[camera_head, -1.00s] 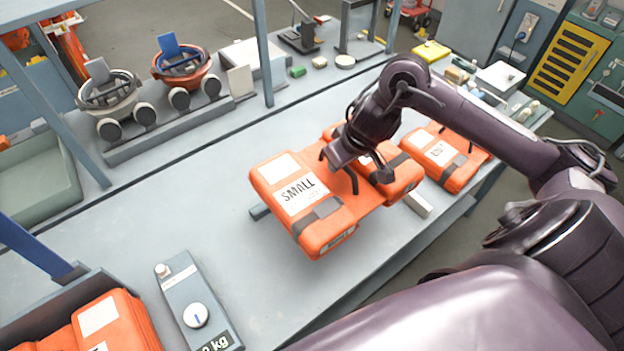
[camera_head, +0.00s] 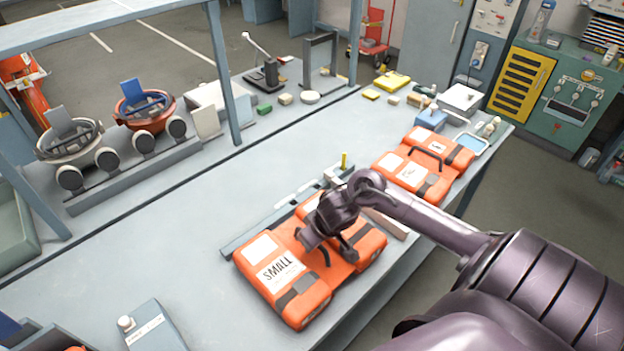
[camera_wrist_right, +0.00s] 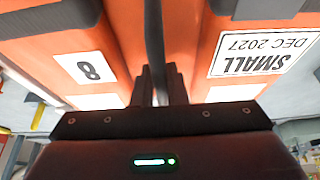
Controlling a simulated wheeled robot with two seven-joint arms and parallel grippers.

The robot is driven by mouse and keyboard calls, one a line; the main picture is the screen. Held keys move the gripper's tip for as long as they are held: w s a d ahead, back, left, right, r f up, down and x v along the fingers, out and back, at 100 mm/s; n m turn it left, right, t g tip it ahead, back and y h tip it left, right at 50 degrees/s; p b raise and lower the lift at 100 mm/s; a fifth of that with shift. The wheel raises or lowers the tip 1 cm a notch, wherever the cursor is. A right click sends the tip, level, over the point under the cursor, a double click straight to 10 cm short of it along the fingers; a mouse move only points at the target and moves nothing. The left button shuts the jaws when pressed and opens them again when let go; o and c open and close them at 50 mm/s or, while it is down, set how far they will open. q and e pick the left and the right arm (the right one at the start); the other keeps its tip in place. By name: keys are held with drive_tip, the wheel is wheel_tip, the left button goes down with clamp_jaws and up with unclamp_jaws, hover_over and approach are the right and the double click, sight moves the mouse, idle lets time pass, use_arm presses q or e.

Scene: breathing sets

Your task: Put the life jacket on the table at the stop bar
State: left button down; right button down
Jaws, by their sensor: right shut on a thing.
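An orange life jacket marked SMALL (camera_head: 285,268) is low over the table (camera_head: 150,225), along the grey stop bar (camera_head: 270,222). Whether it touches the table or the bar I cannot tell. My right gripper (camera_head: 325,240) is above its middle, shut on the black strap handle. In the right wrist view the strap (camera_wrist_right: 155,45) runs between the fingers, with labels reading SMALL, DEC 2027 and 8 on the orange panels. A second orange jacket (camera_head: 425,163) lies flat on the table further right. My left gripper is not in view.
Two masks, one grey (camera_head: 72,138) and one red-brown (camera_head: 145,108), stand on a rack at the back left. A grey scale box (camera_head: 155,330) is at the front left. A yellow peg (camera_head: 344,160) rises near the bar's far end.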

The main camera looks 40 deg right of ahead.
drive_tip(key=shift+w+f, duration=0.1)
drive_tip(key=shift+f, duration=0.65)
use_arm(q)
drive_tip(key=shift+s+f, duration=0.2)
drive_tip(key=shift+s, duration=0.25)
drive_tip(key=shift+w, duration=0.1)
use_arm(e)
drive_tip(key=c, duration=1.5)
unclamp_jaws()
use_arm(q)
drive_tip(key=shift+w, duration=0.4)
use_arm(e)
drive_tip(key=shift+o, duration=0.2)
